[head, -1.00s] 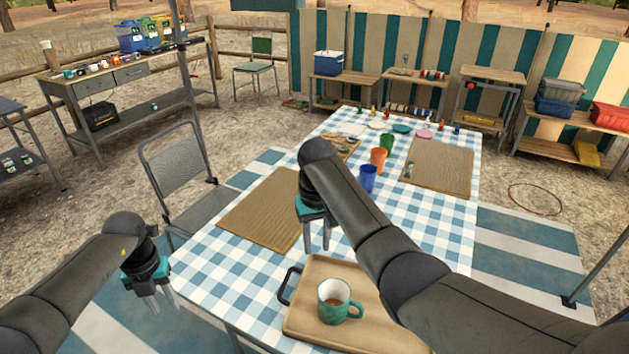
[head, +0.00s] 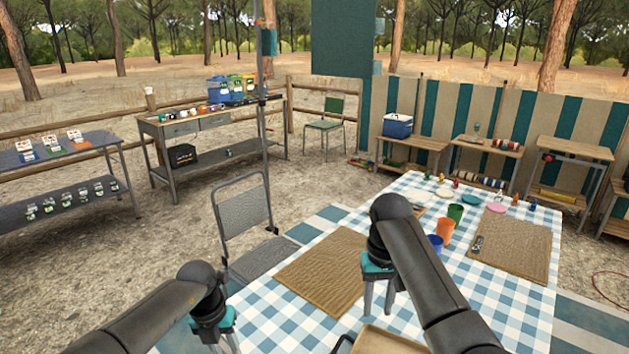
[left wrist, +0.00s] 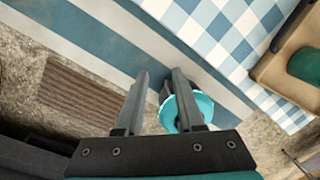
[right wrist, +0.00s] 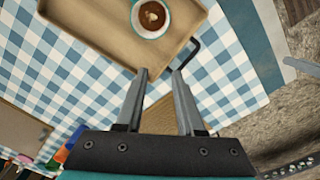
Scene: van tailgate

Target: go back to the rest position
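My right gripper (head: 378,308) points down above the near part of the checked table (head: 325,325). In the right wrist view its two fingers (right wrist: 160,72) stand apart with nothing between them. The wooden tray (right wrist: 95,32) with a mug of brown drink (right wrist: 151,14) lies below and beyond the fingertips, apart from them. My left gripper (head: 225,345) hangs low at the table's left near side. In the left wrist view its fingers (left wrist: 155,75) are apart and hold nothing. A turquoise round thing (left wrist: 203,103) shows behind its right finger.
A folding chair (head: 243,215) stands close to the table's left side. Woven mats (head: 320,272), an orange cup (head: 446,231) and a green cup (head: 456,213) are on the table. A workbench (head: 180,128) and a shelf table (head: 70,155) stand farther left, with open ground between.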

